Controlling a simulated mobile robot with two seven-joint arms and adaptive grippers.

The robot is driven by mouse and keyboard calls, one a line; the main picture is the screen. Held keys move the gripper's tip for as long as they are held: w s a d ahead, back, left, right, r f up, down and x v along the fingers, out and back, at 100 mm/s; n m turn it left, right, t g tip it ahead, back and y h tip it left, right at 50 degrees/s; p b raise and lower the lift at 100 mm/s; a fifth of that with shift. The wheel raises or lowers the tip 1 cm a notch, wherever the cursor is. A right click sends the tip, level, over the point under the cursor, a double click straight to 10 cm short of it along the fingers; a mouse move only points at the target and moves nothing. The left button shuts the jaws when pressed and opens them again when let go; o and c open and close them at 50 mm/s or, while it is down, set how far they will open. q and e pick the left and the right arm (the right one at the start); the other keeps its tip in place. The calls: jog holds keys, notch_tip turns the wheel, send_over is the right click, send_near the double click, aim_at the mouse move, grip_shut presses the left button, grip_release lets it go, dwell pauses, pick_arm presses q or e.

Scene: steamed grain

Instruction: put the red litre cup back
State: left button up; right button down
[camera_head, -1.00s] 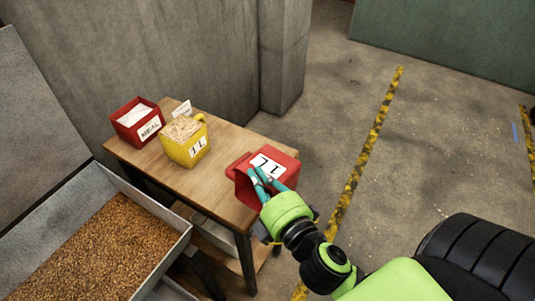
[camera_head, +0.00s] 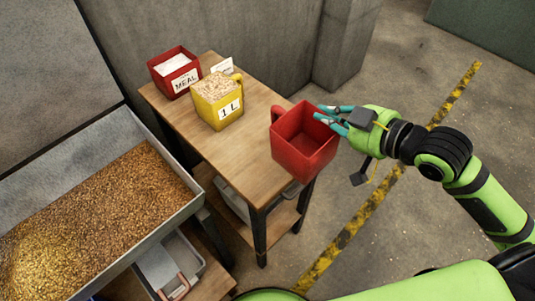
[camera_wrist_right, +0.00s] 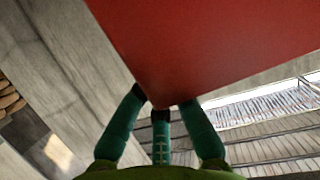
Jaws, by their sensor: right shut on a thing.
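The red litre cup (camera_head: 300,145) is in the head view at the right end of the wooden table (camera_head: 225,155). It is upright, its mouth faces up and its visible inside is empty. My right gripper (camera_head: 330,118) comes from the right and is shut on the cup's right side. The cup overlaps the table's right edge in the picture; I cannot tell whether it touches the top. In the right wrist view the cup's red wall (camera_wrist_right: 200,45) fills the upper part above the teal fingers (camera_wrist_right: 160,125). My left gripper is not in view.
A yellow 1 L cup full of grain (camera_head: 217,103) and a red MEAL box (camera_head: 174,73) stand at the table's back left, with a small white card (camera_head: 222,66). A metal bin of grain (camera_head: 110,205) is at the left. The table's middle is clear.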

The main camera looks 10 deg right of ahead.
aim_at(297, 137)
jog(key=shift+w+a+r+y, duration=0.1)
jog(key=shift+a+r+y, duration=0.2)
jog(key=shift+a+r, duration=0.15)
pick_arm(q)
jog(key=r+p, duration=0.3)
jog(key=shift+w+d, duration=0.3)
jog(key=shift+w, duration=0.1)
pick_arm(e)
jog(key=w+a+f, duration=0.4)
jog(key=w+f, duration=0.5)
jog(key=f, duration=0.2)
jog(key=shift+w+a, duration=0.35)
jog(key=shift+w, duration=0.05)
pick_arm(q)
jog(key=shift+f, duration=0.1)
pick_arm(e)
jog(key=shift+f, duration=0.1)
jog(key=c, duration=1.4)
grip_release()
